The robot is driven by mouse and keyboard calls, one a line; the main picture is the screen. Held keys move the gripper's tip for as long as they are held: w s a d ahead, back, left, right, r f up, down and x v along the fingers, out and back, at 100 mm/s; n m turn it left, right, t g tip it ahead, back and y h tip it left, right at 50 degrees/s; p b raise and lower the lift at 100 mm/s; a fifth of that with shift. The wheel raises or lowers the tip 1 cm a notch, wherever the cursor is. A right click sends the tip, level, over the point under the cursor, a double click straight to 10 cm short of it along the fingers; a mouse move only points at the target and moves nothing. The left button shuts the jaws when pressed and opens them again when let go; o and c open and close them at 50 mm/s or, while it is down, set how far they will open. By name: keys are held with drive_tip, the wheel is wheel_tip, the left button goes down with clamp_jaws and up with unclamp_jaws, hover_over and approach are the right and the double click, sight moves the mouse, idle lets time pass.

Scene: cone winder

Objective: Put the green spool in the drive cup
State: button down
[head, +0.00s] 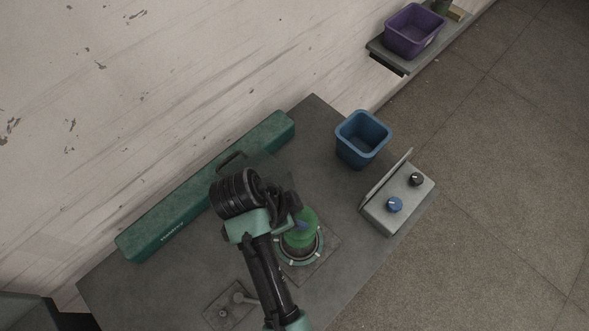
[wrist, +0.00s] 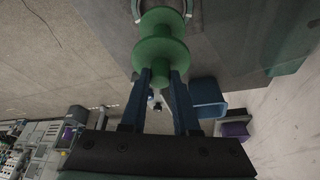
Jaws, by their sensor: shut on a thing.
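The green spool (head: 299,238) is at the drive cup, upright or nearly so. My gripper (wrist: 160,76) is shut on the spool, its two blue fingers at the near flange. The spool also shows in the wrist view (wrist: 160,48), with its far end toward the cup. The drive cup (head: 319,254) is a pale green ring with light marks on a square plate. Part of its ring shows at the top of the wrist view (wrist: 189,7). The spool's lower end overlaps the cup; I cannot tell whether it is inside or just above. My arm hides part of both.
A blue bin (head: 362,139) stands at the bench's back right. A control box (head: 398,200) with two knobs is right of the cup. A long green housing (head: 205,186) runs along the wall side. A small lever (head: 243,298) is at front left. A purple bin (head: 414,32) sits on a far shelf.

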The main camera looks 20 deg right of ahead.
drive_tip(key=f, duration=0.4)
drive_tip(key=shift+s, duration=0.3)
drive_tip(key=shift+w+f+p, duration=0.1)
drive_tip(key=shift+f+p, duration=0.35)
drive_tip(key=shift+f, duration=1.85)
drive_tip(key=shift+f, duration=0.15)
drive_tip(key=c, duration=0.7)
unclamp_jaws()
drive_tip(key=shift+o, duration=0.2)
